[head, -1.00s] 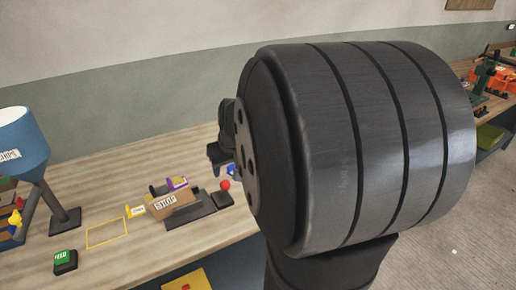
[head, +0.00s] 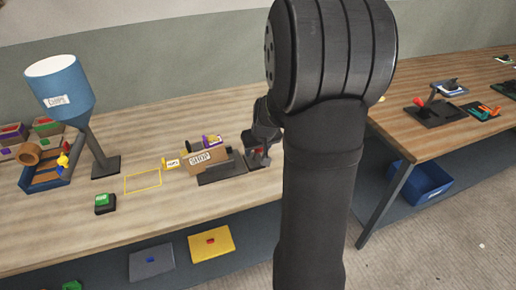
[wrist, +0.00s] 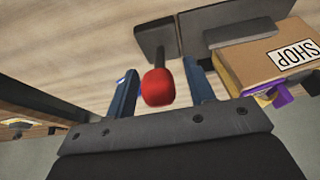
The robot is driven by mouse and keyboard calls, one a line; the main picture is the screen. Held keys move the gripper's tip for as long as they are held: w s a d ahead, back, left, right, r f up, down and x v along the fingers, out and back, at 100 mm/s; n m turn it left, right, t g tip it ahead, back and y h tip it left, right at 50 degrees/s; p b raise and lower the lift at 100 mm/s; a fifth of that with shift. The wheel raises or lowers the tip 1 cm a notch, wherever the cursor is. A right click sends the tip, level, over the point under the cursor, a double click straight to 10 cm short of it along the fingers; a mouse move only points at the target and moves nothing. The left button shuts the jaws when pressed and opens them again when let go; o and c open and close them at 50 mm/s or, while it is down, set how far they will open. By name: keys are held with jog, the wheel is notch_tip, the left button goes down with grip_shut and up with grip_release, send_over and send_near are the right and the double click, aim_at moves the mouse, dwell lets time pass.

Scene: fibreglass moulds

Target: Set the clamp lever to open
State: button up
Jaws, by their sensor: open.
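A lever with a red ball knob (wrist: 158,88) on a dark rod stands by a dark grey fixture (head: 222,172) on the bench. In the wrist view the knob is between the two blue-tipped fingers of my gripper (wrist: 163,82), with a gap on each side. My gripper (head: 257,158) is open, at the right end of the fixture in the head view, where it hides most of the lever. A brown box marked SHOP (head: 200,158) sits against the fixture. I cannot read the lever's open or shut position.
A blue hopper (head: 62,88) on a stand, a green button (head: 104,202) and a yellow outlined area (head: 143,183) are to the left. Another red-knobbed lever (head: 419,102) stands on the right bench. Yellow and grey panels lie on the shelf below.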

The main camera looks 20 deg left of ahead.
jog(key=shift+c, duration=0.4)
grip_shut()
